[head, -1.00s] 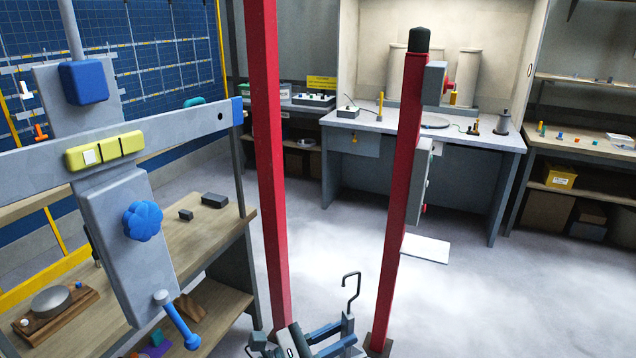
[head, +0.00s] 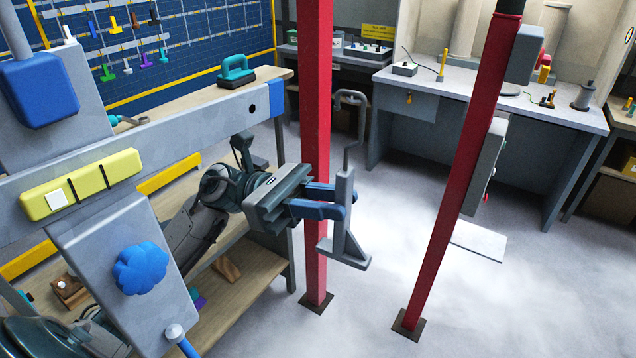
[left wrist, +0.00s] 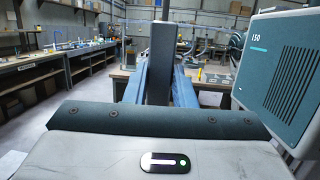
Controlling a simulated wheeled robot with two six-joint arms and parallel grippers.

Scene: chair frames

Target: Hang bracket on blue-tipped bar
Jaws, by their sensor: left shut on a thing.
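The grey bracket (head: 344,222) is upright, with a bent hook at its top and a flat foot at its bottom. My left gripper (head: 340,203) is shut on its stem with blue fingers. In the left wrist view the bracket (left wrist: 162,62) stands between the fingers (left wrist: 160,90). The grey bar (head: 185,125) crosses the left of the head view and ends in a blue tip (head: 277,98). The bracket hangs in the air to the right of this tip, apart from it in the picture, its hook near tip height. My right gripper is not in view.
A red post (head: 314,150) rises behind the bracket, and a second red post (head: 462,180) stands further right. A wooden shelf (head: 245,235) lies behind. The floor between the posts is clear.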

